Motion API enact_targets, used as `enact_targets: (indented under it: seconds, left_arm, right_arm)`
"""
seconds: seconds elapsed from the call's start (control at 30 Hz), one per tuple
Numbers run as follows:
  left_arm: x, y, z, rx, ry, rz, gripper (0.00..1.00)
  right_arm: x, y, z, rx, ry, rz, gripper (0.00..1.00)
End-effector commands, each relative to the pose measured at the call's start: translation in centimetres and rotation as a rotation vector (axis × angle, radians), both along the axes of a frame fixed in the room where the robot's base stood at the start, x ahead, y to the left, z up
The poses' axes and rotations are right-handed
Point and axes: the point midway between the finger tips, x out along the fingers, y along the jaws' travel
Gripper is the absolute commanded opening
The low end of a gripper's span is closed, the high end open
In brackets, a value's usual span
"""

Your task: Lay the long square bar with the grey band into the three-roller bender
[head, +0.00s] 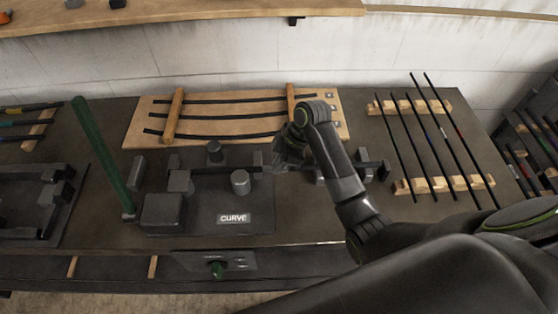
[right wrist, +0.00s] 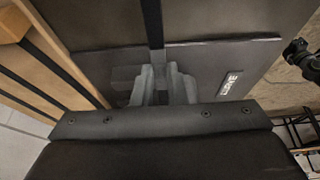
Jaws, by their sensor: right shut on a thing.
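The three-roller bender stands on the bench, with a dark base plate (head: 258,216) marked CURVE. Two upright grey rollers show on it, a back one (head: 215,152) and a front one (head: 240,182). A dark bar (head: 215,170) runs left to right between these two rollers. My right gripper (head: 284,160) is shut on the bar, right of the rollers. In the right wrist view the fingers (right wrist: 162,85) close around the bar (right wrist: 152,22), which runs on past the plate. My left gripper does not show in the head view.
A wooden board (head: 235,122) with several curved bars lies behind the bender. A wooden rack (head: 405,187) with several long bars is at the right. A green lever (head: 102,155) rises left of the bender. A dark fixture (head: 20,195) sits at the far left.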

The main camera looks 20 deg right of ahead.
Motion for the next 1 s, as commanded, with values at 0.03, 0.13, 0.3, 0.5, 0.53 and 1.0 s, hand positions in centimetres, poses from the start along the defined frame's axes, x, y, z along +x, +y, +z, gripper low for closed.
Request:
enact_targets:
  seconds: [0.03,0.13,0.3,0.5,0.53,1.0]
  left_arm:
    - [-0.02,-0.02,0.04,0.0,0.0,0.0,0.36]
    - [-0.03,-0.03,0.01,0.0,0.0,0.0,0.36]
    - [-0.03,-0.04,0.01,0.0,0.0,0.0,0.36]
    - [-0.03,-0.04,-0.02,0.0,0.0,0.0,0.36]
    - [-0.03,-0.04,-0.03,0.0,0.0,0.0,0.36]
    - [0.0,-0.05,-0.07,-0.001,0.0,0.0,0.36]
  right_arm:
    - [0.09,0.07,0.18,0.002,-0.004,0.001,0.0]
    - [0.09,0.07,0.17,0.002,-0.005,0.002,0.0]
    - [0.1,0.07,0.16,0.002,-0.004,0.001,0.0]
    - [0.1,0.07,0.03,0.002,-0.004,0.001,0.0]
    - [0.1,0.06,-0.01,0.002,-0.004,0.001,0.0]
    - [0.07,0.05,-0.35,0.001,-0.003,0.001,0.35]
